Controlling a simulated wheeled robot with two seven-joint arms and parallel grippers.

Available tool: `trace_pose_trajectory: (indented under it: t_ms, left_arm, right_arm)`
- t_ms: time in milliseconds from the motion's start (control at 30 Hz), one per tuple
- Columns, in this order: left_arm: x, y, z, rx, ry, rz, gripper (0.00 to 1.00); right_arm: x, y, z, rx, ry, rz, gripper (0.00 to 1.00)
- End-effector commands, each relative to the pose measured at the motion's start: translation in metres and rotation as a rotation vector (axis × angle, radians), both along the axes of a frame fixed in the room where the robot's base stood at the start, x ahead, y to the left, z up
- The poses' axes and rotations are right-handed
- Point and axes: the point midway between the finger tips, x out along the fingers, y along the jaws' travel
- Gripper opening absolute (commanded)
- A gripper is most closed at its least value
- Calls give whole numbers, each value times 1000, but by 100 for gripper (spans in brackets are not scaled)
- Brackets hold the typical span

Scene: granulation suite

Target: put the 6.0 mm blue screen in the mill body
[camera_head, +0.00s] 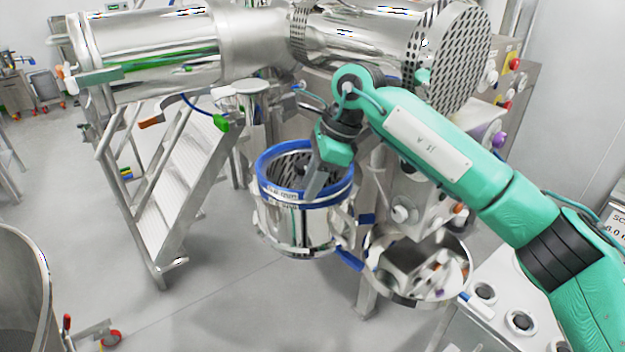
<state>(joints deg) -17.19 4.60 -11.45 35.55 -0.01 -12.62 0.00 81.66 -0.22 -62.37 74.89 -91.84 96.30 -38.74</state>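The blue screen (268,163) has a blue rim, a perforated inside and a label that seems to read 6.0 mm. It is upright at the mouth of a steel cylinder, which I take for the mill body (290,228). I cannot tell whether the screen is fully seated or slightly raised. My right gripper (313,186) points down at the screen's front rim. One pale finger crosses the rim; the other finger is hidden, so its grip is unclear. My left gripper is out of view.
An open steel bowl (418,296) stands right of the cylinder, close to blue handles (349,261). A large steel vessel with a perforated end (460,60) hangs overhead. Steps (180,200) stand left. A white-topped unit (490,305) is front right. The floor in front is clear.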

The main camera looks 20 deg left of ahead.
Motion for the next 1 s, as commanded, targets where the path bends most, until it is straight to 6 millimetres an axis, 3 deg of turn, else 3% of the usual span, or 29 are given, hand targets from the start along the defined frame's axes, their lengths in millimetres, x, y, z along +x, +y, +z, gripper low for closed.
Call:
trace_pose_trajectory:
  t_ms: [133,267,700,1000]
  left_arm:
    - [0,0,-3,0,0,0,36]
    - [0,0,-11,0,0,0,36]
    - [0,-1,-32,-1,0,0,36]
    - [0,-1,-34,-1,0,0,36]
  right_arm:
    - [2,-3,6,1,-1,-2,29]
    - [5,-10,23,1,-3,-2,29]
    - [16,-43,109,2,-2,-2,29]
    - [19,-50,128,1,-1,1,29]
